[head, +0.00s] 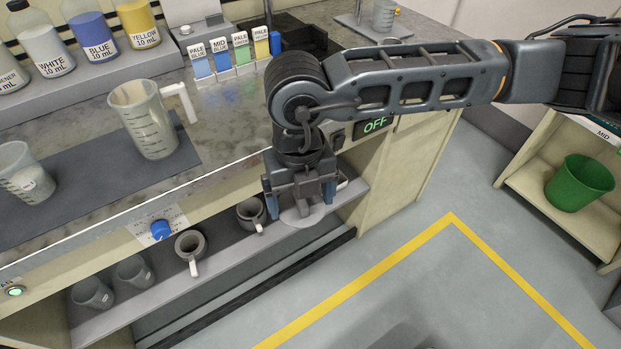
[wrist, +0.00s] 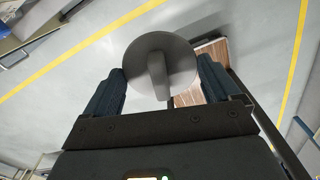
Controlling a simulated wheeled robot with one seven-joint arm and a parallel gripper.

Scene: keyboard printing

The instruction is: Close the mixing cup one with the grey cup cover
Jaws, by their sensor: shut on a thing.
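My gripper (head: 301,200) points down in front of the counter's front edge and is shut on the grey cup cover (head: 303,217). In the wrist view, the cover (wrist: 180,55) is a round grey disc with a raised bar handle, between the fingers of my gripper (wrist: 161,85). A clear graduated cup with a white handle (head: 143,120) stands upright on the counter's dark mat, left of my gripper. A second graduated cup (head: 24,174) with a small label stands at the mat's left. I cannot read which one is mixing cup one.
A lower shelf (head: 140,303) holds several grey cups and mugs, close to the left of my gripper. Labelled bottles (head: 88,33) and coloured cards (head: 222,58) line the counter's back. A green bin (head: 579,183) stands at right. The floor in front is clear.

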